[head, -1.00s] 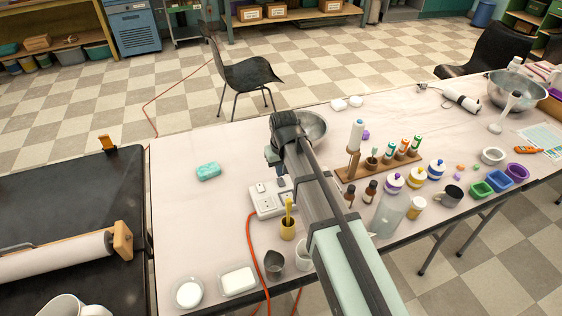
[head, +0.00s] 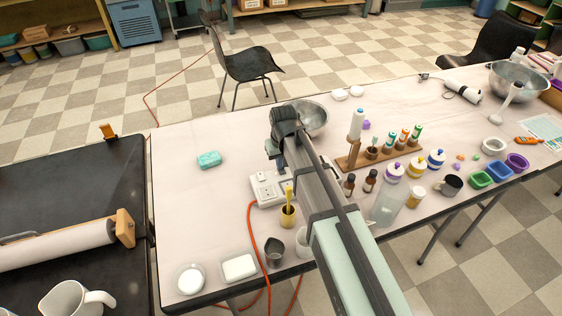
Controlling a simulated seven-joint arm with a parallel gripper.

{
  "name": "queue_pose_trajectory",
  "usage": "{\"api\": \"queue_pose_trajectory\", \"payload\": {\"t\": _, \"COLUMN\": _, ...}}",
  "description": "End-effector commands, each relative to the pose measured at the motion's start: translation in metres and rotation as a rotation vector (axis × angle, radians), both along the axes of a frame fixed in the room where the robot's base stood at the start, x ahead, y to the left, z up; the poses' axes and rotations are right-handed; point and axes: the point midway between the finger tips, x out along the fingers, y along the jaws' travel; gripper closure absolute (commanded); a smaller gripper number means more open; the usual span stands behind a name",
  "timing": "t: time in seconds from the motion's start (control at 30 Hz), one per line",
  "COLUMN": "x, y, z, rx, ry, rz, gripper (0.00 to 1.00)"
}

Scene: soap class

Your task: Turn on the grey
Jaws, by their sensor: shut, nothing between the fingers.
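The task names only something grey; I cannot tell for certain which object is meant. A pale grey-white outlet box (head: 262,192) with sockets stands on the table, an orange cord running from it. My arm crosses and hides its right part. My gripper (head: 276,160) points down just behind the box, shut and empty; its tips are small and partly hidden by the arm. I cannot tell whether it touches anything. A white hand blender (head: 462,92) with a dark cord lies at the far right.
A metal bowl (head: 312,117) stands right behind my gripper. A teal soap bar (head: 209,160) lies left. A bottle rack (head: 350,161) stands right. The table's left part is mostly clear.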

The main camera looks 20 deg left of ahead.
Motion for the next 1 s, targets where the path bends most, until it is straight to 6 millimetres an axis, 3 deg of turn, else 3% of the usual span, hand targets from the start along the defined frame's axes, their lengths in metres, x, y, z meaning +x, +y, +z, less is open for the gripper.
{"api": "queue_pose_trajectory", "payload": {"t": 0.03, "x": 0.003, "y": 0.004, "z": -0.010, "rx": 0.001, "ry": 0.000, "rz": 0.000, "gripper": 1.00}}
{"api": "queue_pose_trajectory", "payload": {"t": 0.3, "x": 0.004, "y": 0.005, "z": -0.010, "rx": 0.002, "ry": 0.001, "rz": -0.001, "gripper": 1.00}}
{"api": "queue_pose_trajectory", "payload": {"t": 1.0, "x": -0.009, "y": -0.008, "z": 0.003, "rx": -0.002, "ry": 0.005, "rz": 0.000, "gripper": 1.00}}
